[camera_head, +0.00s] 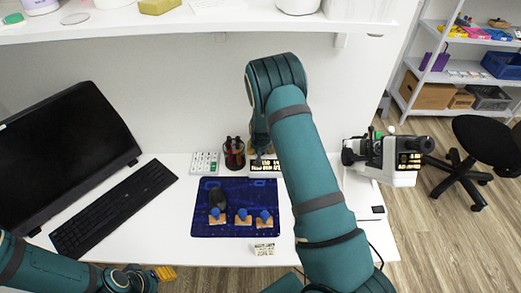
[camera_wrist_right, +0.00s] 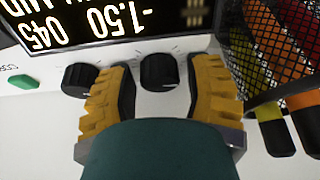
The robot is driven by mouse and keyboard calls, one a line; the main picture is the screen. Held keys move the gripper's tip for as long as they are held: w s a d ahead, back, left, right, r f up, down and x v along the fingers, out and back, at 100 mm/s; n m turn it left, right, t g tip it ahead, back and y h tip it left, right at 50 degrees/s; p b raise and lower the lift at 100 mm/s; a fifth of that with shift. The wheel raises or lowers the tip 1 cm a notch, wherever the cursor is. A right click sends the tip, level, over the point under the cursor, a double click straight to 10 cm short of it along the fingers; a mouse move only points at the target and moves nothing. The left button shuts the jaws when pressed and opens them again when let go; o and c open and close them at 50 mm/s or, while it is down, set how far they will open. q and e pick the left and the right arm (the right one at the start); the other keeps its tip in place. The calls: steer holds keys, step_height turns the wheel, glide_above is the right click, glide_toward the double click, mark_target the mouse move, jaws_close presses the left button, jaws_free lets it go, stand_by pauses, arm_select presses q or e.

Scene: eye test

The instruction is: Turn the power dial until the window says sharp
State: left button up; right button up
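A white device (camera_head: 262,172) with a dark lit display stands at the back of the desk, partly hidden by my right arm. In the right wrist view its display (camera_wrist_right: 75,22) shows glowing figures like -1.50 and 045, cut off at the top; I see no word "sharp". Two black dials sit below it: a left dial (camera_wrist_right: 79,80) and a right dial (camera_wrist_right: 159,71). Their labels are not readable. My right gripper (camera_wrist_right: 163,80) is open, its yellow fingers on either side of the right dial, with small gaps showing. My left gripper (camera_head: 155,275) is low at the left; its fingers are unclear.
A mesh cup of pens (camera_wrist_right: 270,40) stands close right of the right finger; it also shows in the head view (camera_head: 234,153). A green button (camera_wrist_right: 22,82) is at the left. A blue mat (camera_head: 215,222) holds a mouse and blue-knobbed blocks. A white instrument (camera_head: 390,155) stands right.

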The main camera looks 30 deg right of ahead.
steer(key=shift+s+a+r, duration=0.1)
steer(key=shift+r, duration=0.5)
steer(key=v, duration=1)
steer(key=shift+s+r, duration=0.3)
